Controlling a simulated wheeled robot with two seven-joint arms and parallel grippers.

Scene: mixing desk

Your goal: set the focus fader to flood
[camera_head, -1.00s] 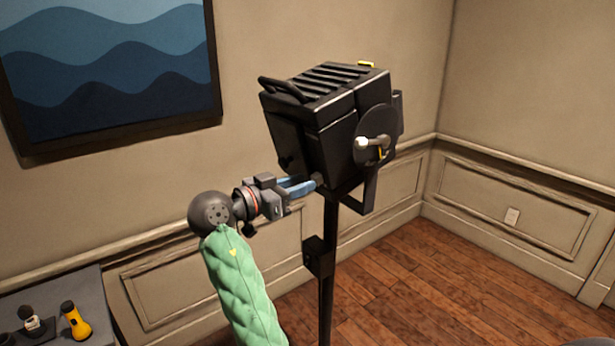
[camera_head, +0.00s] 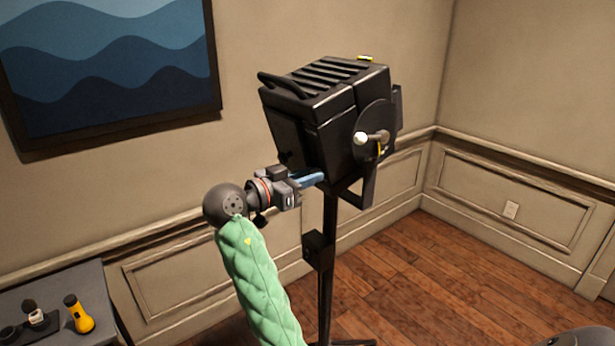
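The black lamp housing (camera_head: 325,115) with a ribbed top stands on a dark pole. Its right face bears a round dark disc (camera_head: 374,130) with a pale-tipped handle (camera_head: 362,138). I cannot make out any marking for flood or tell which part is the focus fader.
A grey side table (camera_head: 60,285) at lower left holds a yellow flashlight (camera_head: 79,314) and small dark items. The lamp's pole (camera_head: 326,265) stands on the wooden floor. The floor to its right is mostly clear. A framed wave picture (camera_head: 110,70) hangs behind.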

